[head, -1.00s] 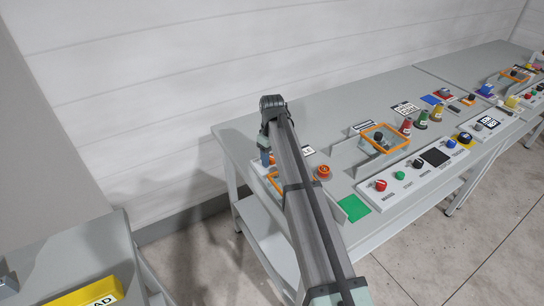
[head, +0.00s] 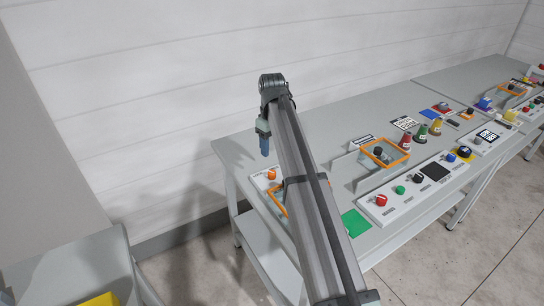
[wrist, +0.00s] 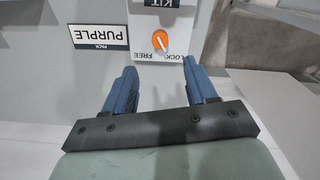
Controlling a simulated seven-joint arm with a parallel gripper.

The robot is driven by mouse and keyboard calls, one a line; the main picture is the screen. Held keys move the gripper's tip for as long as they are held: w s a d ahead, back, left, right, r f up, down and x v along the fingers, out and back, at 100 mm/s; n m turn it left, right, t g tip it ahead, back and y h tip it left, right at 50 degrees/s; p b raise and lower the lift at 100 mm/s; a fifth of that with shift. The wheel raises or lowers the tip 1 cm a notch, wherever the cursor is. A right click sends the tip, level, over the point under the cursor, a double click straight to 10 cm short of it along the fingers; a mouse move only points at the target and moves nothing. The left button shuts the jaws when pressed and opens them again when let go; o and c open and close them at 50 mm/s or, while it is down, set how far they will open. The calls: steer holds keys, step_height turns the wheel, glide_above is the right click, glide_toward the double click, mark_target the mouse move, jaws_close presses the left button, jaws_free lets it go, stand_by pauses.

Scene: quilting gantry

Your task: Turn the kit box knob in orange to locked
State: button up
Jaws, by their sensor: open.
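The orange kit box knob (head: 272,175) sits on a white panel at the near left end of the long table. In the wrist view, the knob (wrist: 153,43) has a pale pointer mark and stands slanted on a white plate (wrist: 170,20) printed KIT, LOCK and FREE. I cannot tell for sure which word it points at. My gripper (head: 265,150) hangs above and slightly left of the knob. In the wrist view, my gripper (wrist: 160,66) has its blue fingers spread apart, with nothing between them. The knob shows beyond the fingertips, apart from them.
A PURPLE label (wrist: 100,36) lies beside the kit plate. My arm hides part of an orange frame (head: 279,200). To the right are a green pad (head: 356,222), a second orange frame (head: 385,153), colored cones (head: 421,131) and a button panel (head: 408,188).

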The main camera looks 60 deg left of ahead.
steer(key=shift+r, duration=1.15)
steer(key=shift+w, duration=0.1)
